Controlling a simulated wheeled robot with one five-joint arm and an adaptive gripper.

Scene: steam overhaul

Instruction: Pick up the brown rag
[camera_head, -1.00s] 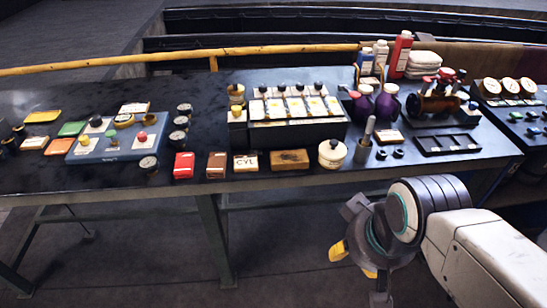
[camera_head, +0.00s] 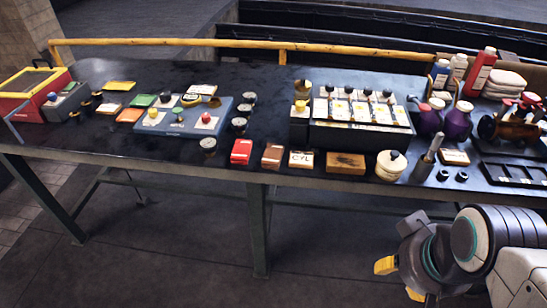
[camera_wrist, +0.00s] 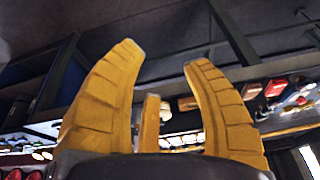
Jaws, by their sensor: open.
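I cannot pick out a brown rag for certain. Two flat brown things lie on the table's front edge: a small reddish-brown piece (camera_head: 272,155) beside the red box, and a brown block (camera_head: 346,163) with dark marks right of the CYL card. A stack of folded pale cloths (camera_head: 505,83) is at the back right. My gripper (camera_head: 400,280) is low in front of the table, at the lower right, apart from all these. In the wrist view its yellow fingers (camera_wrist: 165,62) are spread and empty, with the table underside and blurred small things beyond.
The dark table (camera_head: 150,75) is crowded along its front edge. A red toolbox (camera_head: 25,105) stands at the far left and a blue panel (camera_head: 185,118) left of centre. Purple flasks (camera_head: 457,122) and bottles (camera_head: 480,70) crowd the right. The floor (camera_head: 180,245) in front is clear.

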